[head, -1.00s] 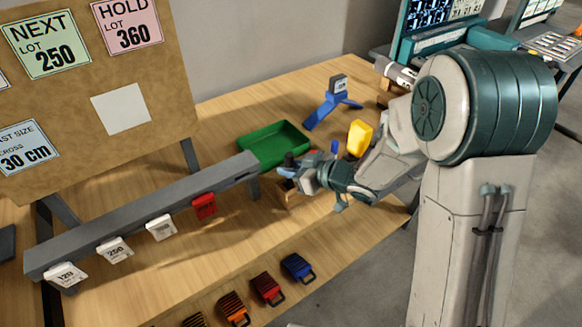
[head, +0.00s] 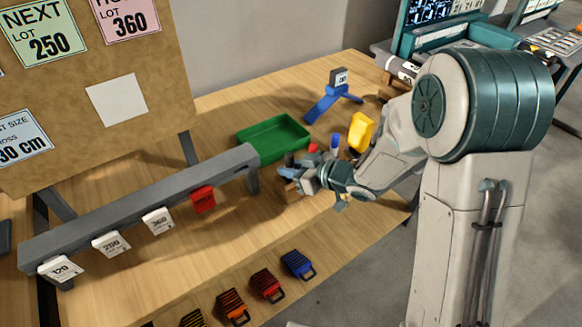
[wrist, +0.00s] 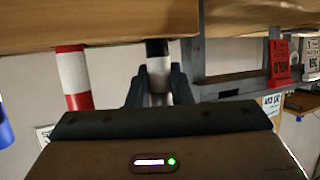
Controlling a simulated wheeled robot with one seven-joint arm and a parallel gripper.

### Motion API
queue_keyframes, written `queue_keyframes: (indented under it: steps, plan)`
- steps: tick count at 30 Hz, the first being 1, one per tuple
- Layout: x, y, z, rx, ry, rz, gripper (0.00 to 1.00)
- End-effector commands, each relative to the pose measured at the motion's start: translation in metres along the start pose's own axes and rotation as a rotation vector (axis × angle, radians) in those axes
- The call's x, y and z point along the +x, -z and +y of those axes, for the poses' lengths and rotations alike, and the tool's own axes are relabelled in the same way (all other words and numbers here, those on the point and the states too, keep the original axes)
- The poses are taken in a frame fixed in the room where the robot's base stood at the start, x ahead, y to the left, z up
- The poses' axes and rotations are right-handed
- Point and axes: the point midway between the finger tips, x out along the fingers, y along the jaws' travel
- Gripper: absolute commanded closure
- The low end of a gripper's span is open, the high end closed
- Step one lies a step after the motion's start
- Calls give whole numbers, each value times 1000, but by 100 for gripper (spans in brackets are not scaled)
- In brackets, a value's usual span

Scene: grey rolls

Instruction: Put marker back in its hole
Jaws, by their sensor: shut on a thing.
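My gripper (head: 287,175) is at the small wooden block (head: 290,193) on the table, beyond the end of the grey rail. In the wrist view, which looks upside down, the fingers (wrist: 158,95) are shut on a black-and-white marker (wrist: 158,66). Its black end meets the edge of the wood (wrist: 110,22); I cannot tell whether it is inside a hole. A red-and-white marker (wrist: 73,75) stands beside it, apart from the fingers. A blue marker (wrist: 4,125) shows at the left edge. The blue marker (head: 335,141) and a red top (head: 312,148) also show behind my gripper in the head view.
A green tray (head: 247,137) lies just behind the gripper. A yellow object (head: 360,132) and a blue stand (head: 330,102) are further right and back. The grey rail (head: 140,203) with hanging tags runs left. Several coloured clips line the front. Table between rail and clips is clear.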

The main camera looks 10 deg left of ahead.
Motion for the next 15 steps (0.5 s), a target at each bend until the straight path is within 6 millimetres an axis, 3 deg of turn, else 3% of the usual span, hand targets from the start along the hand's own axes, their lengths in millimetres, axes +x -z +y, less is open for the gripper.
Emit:
queue_keyframes:
  steps: [9, 10, 12, 15]
  plan:
    - [3, -8, 0, 0, 0, 0, 100]
    - [3, -8, 0, 0, 0, 0, 78]
    - [3, -7, 0, 0, 0, 0, 59]
    - [3, -7, 0, 0, 0, 0, 56]
